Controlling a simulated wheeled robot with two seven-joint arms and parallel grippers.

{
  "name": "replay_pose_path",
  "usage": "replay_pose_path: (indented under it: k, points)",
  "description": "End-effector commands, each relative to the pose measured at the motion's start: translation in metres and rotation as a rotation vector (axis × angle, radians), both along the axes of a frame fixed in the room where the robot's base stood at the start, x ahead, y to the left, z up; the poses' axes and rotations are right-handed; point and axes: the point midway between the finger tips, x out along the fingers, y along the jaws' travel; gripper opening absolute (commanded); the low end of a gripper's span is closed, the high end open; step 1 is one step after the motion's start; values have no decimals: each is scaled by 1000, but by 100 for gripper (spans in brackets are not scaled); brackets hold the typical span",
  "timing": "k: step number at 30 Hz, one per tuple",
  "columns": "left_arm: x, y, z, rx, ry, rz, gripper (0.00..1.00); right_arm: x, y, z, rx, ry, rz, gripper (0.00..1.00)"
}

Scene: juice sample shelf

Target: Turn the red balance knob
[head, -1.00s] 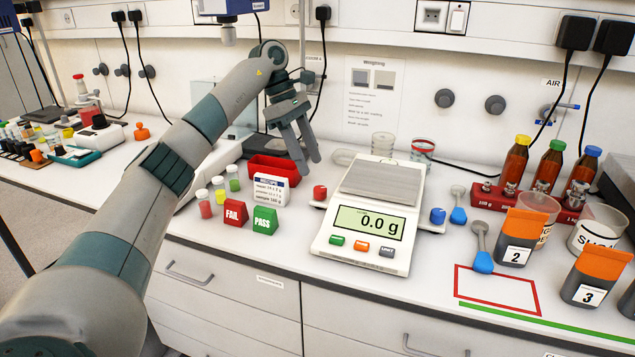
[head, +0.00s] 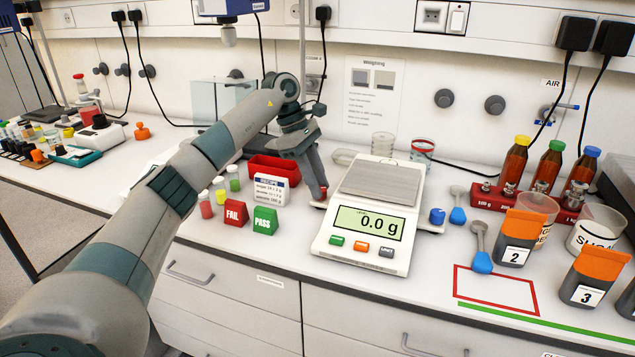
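The balance (head: 361,253) stands on the bench with a bare metal pan and a display reading 0.0 g. Its red knob (head: 324,192) is on the left side and is mostly hidden behind my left gripper's fingers. A blue knob (head: 437,216) is on its right side. My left gripper (head: 320,191) points down at the red knob, with its two fingers slightly apart and their tips at the knob. Whether the fingers touch it is hidden. My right gripper is not in view.
A red tray (head: 274,168), a label card (head: 270,190), small vials and FAIL (head: 235,212) and PASS (head: 264,220) blocks stand left of the balance. Spoons, bottles and pouches stand to the right. The bench front below the balance is clear.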

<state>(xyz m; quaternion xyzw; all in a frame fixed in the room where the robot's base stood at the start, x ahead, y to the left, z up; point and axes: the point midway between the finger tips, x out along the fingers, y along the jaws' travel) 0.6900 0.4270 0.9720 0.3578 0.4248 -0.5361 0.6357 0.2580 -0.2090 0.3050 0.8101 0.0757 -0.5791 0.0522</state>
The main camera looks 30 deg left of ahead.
Motion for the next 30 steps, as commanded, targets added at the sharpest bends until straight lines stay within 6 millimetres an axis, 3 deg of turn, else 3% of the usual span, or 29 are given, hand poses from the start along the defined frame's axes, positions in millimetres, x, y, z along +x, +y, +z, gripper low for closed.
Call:
replay_pose_path:
  k: [17,30]
  points:
    - [-1,1,1,1,-1,77,4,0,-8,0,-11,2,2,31]
    - [-3,-1,1,2,-3,401,4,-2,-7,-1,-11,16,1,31]
